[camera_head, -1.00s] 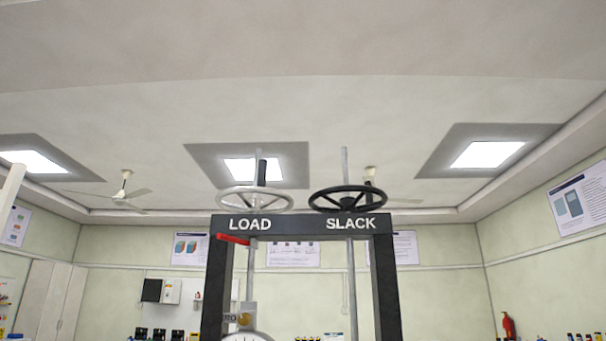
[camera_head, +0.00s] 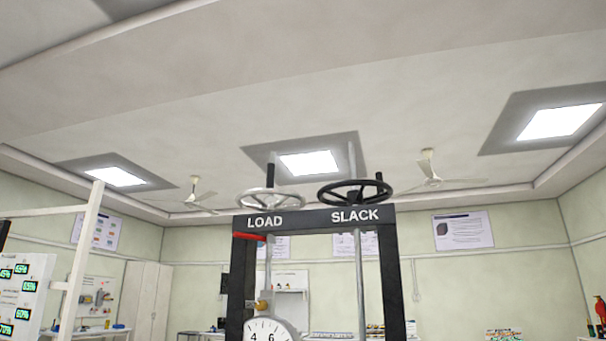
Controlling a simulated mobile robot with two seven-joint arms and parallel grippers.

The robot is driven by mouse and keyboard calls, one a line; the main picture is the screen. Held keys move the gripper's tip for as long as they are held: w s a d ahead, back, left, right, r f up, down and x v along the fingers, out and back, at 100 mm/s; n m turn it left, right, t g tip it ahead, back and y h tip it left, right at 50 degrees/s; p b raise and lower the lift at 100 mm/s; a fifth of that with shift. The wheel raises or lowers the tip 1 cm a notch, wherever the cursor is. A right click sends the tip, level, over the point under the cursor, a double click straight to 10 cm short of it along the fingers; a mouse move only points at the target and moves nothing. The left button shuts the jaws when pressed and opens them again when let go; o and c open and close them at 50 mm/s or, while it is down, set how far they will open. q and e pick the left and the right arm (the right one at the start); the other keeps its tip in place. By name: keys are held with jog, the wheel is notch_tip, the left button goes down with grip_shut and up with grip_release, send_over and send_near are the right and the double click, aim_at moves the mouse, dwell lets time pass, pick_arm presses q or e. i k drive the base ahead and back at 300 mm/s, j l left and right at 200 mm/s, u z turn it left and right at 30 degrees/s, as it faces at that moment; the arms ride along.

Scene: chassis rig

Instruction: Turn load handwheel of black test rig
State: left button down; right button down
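The black test rig (camera_head: 391,285) stands upright ahead, its crossbeam lettered LOAD and SLACK. The load handwheel (camera_head: 271,199) is silver-grey with a dark upright handle, above the word LOAD at the left of the beam. The black slack handwheel (camera_head: 354,192) sits above the word SLACK at the right. A red piece (camera_head: 250,237) shows under the beam at the left. A round white dial gauge (camera_head: 269,331) hangs below the load side, cut off by the lower edge. Neither of my grippers is in view.
A white frame (camera_head: 84,245) and a panel with green number displays (camera_head: 22,290) stand at the left. Tall cabinets (camera_head: 147,297) and benches line the back wall. A fire extinguisher (camera_head: 600,310) is at the far right. The space around both handwheels looks clear.

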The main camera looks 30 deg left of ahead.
aim_at(268, 203)
jog(key=l, duration=1.4)
